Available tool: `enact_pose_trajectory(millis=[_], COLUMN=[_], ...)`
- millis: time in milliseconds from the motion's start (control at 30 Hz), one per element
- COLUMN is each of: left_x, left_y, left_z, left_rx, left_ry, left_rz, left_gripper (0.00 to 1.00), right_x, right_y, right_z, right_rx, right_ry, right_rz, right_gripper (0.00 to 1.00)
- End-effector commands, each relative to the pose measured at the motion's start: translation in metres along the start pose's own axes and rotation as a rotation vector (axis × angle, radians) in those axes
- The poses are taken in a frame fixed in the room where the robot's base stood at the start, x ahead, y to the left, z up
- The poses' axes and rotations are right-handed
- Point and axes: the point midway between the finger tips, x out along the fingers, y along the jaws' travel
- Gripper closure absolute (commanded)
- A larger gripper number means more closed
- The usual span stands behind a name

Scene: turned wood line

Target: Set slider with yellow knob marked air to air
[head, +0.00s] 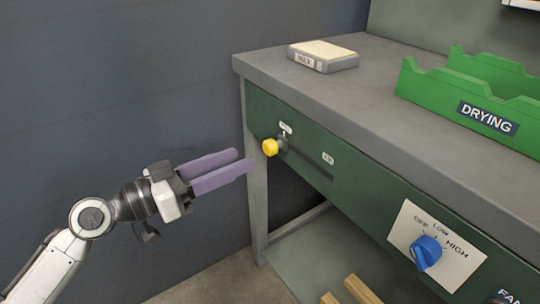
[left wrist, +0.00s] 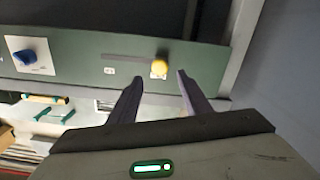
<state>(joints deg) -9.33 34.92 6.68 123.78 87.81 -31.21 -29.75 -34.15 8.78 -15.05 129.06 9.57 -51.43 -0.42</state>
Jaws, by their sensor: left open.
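The slider's yellow knob (head: 270,147) sticks out from the green front panel under the bench top. It sits at the left end of a dark horizontal slot (head: 312,162). A small white label (head: 286,128) is above the knob and another (head: 328,158) is near the slot's right end; I cannot read either. My left gripper (head: 247,160) is open and empty, its purple fingers pointing at the knob from the left, apart from it. In the left wrist view the yellow knob (left wrist: 159,65) shows beyond and between the fingertips (left wrist: 160,75). My right gripper is not in view.
A blue rotary knob (head: 425,252) on a white plate marked OFF, LOW, HIGH is further right on the panel. A green DRYING rack (head: 440,97) and a grey block (head: 323,64) stand on the bench top (head: 385,110). Wooden pieces (head: 360,289) lie below.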

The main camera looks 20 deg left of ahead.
Motion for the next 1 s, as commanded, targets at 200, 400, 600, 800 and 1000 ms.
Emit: enact_pose_trajectory(millis=[200,400,600,800,1000], left_x=[0.041,0.074,0.09,0.092,0.092], left_y=[0.001,0.0,0.0,0.0,0.0], left_z=[-0.004,-0.002,0.0,0.001,0.001], left_rx=[-0.002,-0.002,-0.004,-0.002,-0.002], left_ry=[0.003,0.002,-0.001,-0.002,-0.002], left_rz=[0.001,0.0,-0.001,-0.002,-0.002], left_gripper=[0.56,0.56,0.56,0.56,0.72], right_x=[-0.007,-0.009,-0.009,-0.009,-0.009], right_y=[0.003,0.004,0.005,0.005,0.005], right_z=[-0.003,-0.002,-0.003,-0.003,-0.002], right_rx=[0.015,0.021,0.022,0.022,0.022], right_ry=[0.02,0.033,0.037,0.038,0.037], right_rz=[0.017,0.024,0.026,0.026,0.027], right_gripper=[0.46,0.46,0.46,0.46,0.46])
